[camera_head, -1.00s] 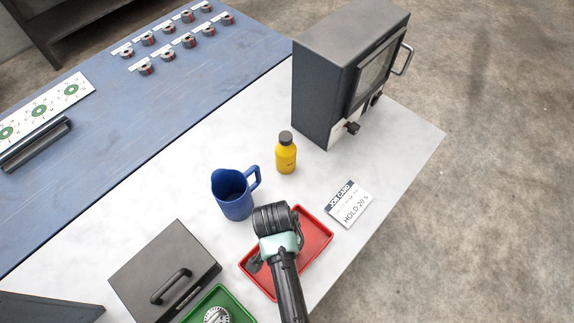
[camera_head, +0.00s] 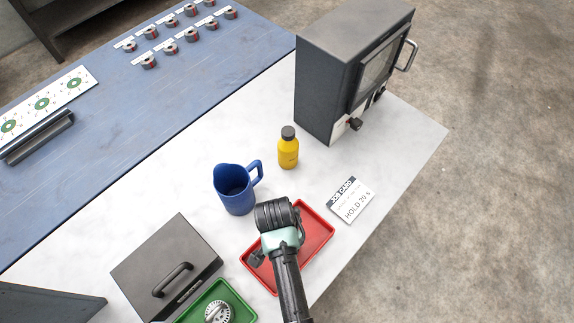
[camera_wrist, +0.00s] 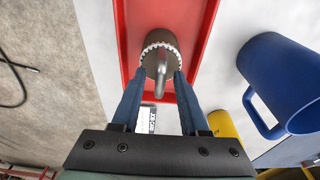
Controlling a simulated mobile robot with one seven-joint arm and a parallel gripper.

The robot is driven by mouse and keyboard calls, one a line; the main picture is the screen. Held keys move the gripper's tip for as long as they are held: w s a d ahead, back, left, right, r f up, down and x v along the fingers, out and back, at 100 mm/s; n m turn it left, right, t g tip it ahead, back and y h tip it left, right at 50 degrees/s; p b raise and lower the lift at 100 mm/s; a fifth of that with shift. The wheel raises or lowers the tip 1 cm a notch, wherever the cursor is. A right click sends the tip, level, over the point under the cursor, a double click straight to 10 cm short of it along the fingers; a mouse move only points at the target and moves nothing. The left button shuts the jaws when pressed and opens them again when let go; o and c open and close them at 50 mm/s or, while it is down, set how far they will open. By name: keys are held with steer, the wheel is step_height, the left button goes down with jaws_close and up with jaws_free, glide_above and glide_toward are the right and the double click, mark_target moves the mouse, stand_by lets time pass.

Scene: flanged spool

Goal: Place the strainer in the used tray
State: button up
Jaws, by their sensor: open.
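The red tray (camera_head: 318,236) lies on the white table under my gripper. In the wrist view its red floor (camera_wrist: 198,32) surrounds a grey round part (camera_wrist: 155,38) with a toothed pale rim and a curved metal handle. My gripper (camera_wrist: 161,76) is open, its two blue fingers on either side of the handle. I cannot tell whether they touch it. In the head view my wrist hides this part. A slotted pale metal piece (camera_head: 217,311), which looks like a strainer, sits in the green tray (camera_head: 190,314) at the bottom edge. I see no tray labelled as used.
A blue jug (camera_head: 232,190) and a yellow bottle (camera_head: 288,152) stand behind the red tray. A grey lidded box (camera_head: 150,255) is to the left. A job card (camera_head: 350,200) lies at right, before a dark cabinet (camera_head: 345,70).

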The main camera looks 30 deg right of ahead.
step_height(320, 180, up, 12)
steer(key=a+b, duration=0.1)
steer(key=a, duration=0.1)
steer(key=w+r+n+t, duration=0.4)
steer(key=w+r+t, duration=0.4)
steer(key=w+r, duration=0.65)
steer(key=w+a+r+n+t+h, duration=0.1)
steer(key=w+r+n+t, duration=0.15)
steer(key=r, duration=0.55)
steer(key=w+a+r+n+t, duration=0.1)
steer(key=a+r+t, duration=0.15)
steer(key=r, duration=0.55)
step_height(320, 180, up, 17)
steer(key=s+a+n+t, duration=0.2)
steer(key=n+t, duration=0.1)
steer(key=t, duration=0.4)
steer(key=s+a+r+n+t+y, duration=0.1)
steer(key=s+r+t, duration=0.2)
steer(key=s+r, duration=0.2)
steer(key=s+a+r+n+t+y, duration=0.1)
steer(key=s+r, duration=0.4)
steer(key=r, duration=0.6)
steer(key=a+n+t, duration=0.1)
steer(key=t, duration=0.1)
steer(key=shift+s+a+t, duration=0.25)
steer(key=shift+s+t, duration=0.1)
steer(key=shift+t, duration=0.05)
steer(key=shift+n, duration=0.25)
